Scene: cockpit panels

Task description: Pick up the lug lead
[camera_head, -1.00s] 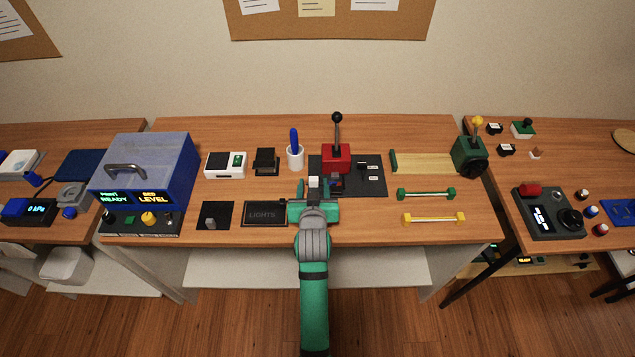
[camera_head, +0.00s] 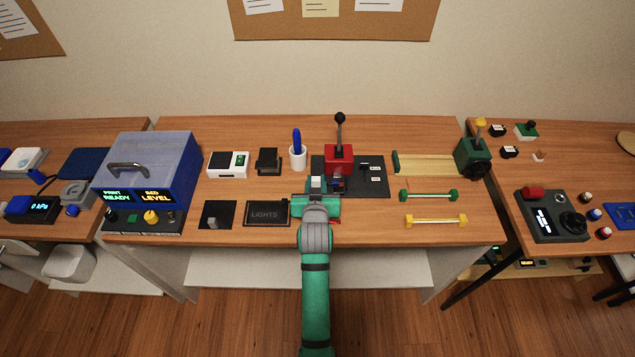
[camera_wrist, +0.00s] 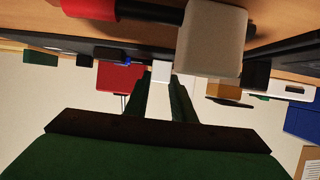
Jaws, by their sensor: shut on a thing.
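In the head view my gripper (camera_head: 316,197) is low over the front middle of the central bench, in front of the red lever box (camera_head: 339,158). In the wrist view my gripper's two dark fingers (camera_wrist: 160,82) are close together, with a small white piece at their tips. I take this piece to be part of the lug lead (camera_wrist: 160,69); the rest of it is hidden or cannot be told apart. In the head view my gripper and arm cover that spot.
A large pale block (camera_wrist: 213,38) with a black rod is close to the wrist camera. The dark panel (camera_head: 374,187) lies right of my gripper, the LIGHTS plate (camera_head: 268,212) left. Green (camera_head: 428,196) and yellow (camera_head: 436,221) handles are further right. A white cup (camera_head: 297,158) stands behind.

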